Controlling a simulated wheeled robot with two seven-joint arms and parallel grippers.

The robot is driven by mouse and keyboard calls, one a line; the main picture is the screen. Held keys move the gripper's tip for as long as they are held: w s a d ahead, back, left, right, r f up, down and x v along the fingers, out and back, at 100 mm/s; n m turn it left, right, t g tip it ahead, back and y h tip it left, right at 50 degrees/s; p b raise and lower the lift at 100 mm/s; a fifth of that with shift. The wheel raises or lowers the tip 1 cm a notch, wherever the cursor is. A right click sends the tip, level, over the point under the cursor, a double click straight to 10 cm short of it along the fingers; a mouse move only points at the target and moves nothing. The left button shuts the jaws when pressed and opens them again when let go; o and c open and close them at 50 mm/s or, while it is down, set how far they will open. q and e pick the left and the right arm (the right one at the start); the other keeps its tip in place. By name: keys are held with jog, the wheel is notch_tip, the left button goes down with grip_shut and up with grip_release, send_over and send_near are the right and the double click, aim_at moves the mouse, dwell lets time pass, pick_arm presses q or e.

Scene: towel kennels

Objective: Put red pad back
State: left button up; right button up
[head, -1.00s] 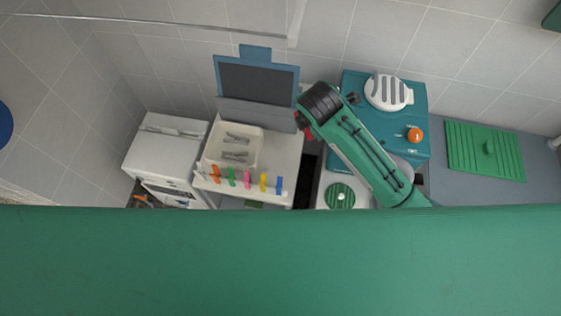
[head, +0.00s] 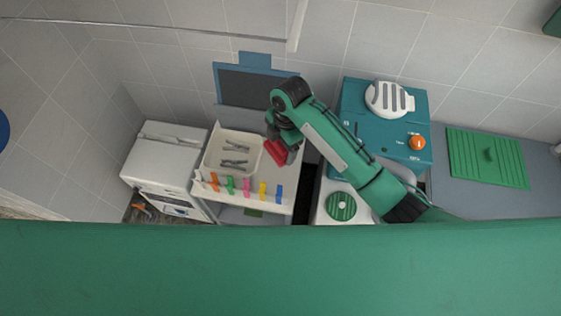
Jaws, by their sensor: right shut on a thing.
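The red pad (head: 277,152) is at the tip of my right gripper (head: 282,146), which is shut on it. The pad is over the right part of the white cart top (head: 277,176), just right of the cream tray (head: 210,172). I cannot tell whether it touches the surface. The dark gripper partly hides the pad. My right arm reaches in from the lower right. My left gripper is not in view.
The tray holds grey tongs (head: 235,162). Several coloured clips (head: 246,187) line the cart's front edge. A dark blue-framed board (head: 256,87) stands behind. A teal machine (head: 356,112) stands right, a white cabinet (head: 160,155) left. A green band spans the foreground.

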notch_tip(320, 180, down, 11)
jog(key=shift+f+p, duration=0.15)
jog(key=shift+p, duration=0.4)
jog(key=o, duration=0.8)
jog(key=r, duration=0.4)
jog(key=d+r+b, duration=0.1)
jog(key=r, duration=0.3)
jog(key=w+r, duration=0.1)
jog(key=r, duration=0.3)
jog(key=shift+d, duration=0.2)
